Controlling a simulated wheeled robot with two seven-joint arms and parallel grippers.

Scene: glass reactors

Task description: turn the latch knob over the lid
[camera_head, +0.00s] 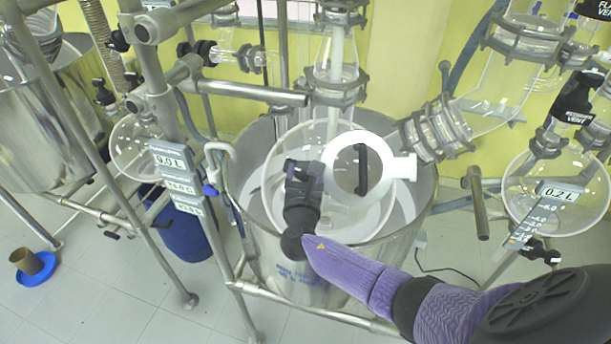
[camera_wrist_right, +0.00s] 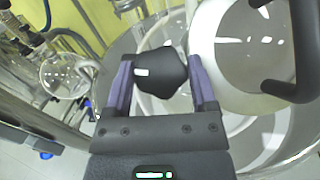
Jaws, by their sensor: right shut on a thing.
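The white round lid (camera_head: 334,160) with a clear window and a black bar handle (camera_head: 361,168) lies over the glass vessel's mouth. In the right wrist view the lid (camera_wrist_right: 204,60) fills the upper right, and its handle (camera_wrist_right: 303,50) is at the right edge. My right gripper (camera_head: 304,170) is at the lid's left side. In the wrist view its two purple fingers are shut on the black latch knob (camera_wrist_right: 162,78), one finger on each side. In the head view the gripper mostly hides the knob. My left gripper is not in view.
The glass vessel (camera_head: 283,180) stands inside a steel pot (camera_head: 425,205). Steel frame posts and pipes (camera_head: 245,92) stand close to the left. Glass fittings (camera_head: 437,130) are to the right, and a glass column (camera_head: 337,65) rises behind. A blue bucket (camera_head: 185,235) is on the floor.

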